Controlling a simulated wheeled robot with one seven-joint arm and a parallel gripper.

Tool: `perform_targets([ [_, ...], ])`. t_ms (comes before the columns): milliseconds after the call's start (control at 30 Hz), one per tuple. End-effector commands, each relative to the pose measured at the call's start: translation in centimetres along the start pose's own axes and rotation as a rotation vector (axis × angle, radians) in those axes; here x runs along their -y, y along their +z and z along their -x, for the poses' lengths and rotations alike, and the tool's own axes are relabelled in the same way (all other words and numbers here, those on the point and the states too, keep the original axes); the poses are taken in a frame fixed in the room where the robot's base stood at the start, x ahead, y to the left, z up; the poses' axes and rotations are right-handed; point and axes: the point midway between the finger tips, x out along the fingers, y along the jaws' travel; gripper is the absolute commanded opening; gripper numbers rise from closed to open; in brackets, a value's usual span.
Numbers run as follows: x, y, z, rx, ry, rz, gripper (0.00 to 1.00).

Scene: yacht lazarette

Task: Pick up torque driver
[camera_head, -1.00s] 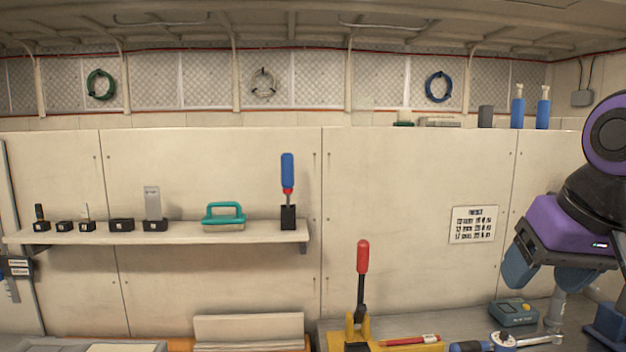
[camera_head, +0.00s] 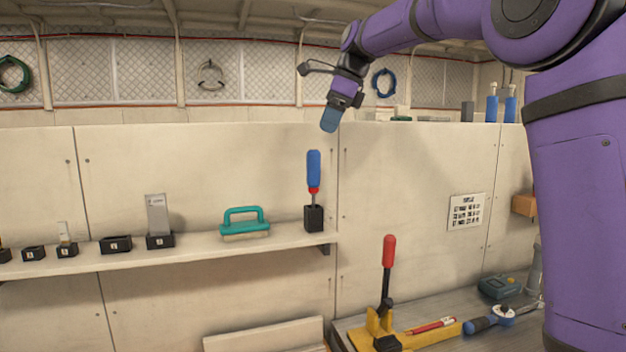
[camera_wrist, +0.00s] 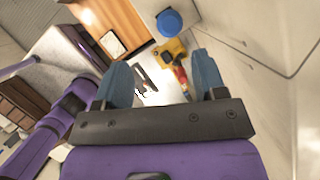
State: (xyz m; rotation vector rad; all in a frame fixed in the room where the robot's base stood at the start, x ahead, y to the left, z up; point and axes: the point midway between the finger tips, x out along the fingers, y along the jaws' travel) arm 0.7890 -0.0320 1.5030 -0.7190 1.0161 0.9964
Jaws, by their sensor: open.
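The torque driver (camera_head: 314,170) has a blue handle, a red collar and a thin metal shaft. It stands upright in a black holder (camera_head: 314,219) at the right end of the shelf. In the wrist view, the round blue end of its handle (camera_wrist: 168,21) shows beyond the fingertips, near the top. My gripper (camera_head: 331,120) is open and empty, pointing down, above the handle and slightly to its right in the head view. Its two blue fingers (camera_wrist: 160,78) stand apart with nothing between them touching either one.
The shelf (camera_head: 180,257) also holds a teal-handled brush (camera_head: 245,223) and several black holders to the left. On the bench below are a yellow stand with a red-handled lever (camera_head: 388,262), a red marker-like item (camera_head: 432,326) and a blue-handled ratchet (camera_head: 490,322). Space around the driver's handle is clear.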

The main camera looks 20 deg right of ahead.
Motion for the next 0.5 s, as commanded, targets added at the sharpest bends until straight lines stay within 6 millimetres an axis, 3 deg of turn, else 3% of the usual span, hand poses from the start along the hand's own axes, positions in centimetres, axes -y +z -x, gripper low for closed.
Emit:
perform_targets([
  [167, 1.2, 0.8, -0.8, 0.004, 0.015, -0.075, 0.64],
  [500, 1.1, 0.8, -5.3, 0.005, 0.016, -0.079, 0.64],
])
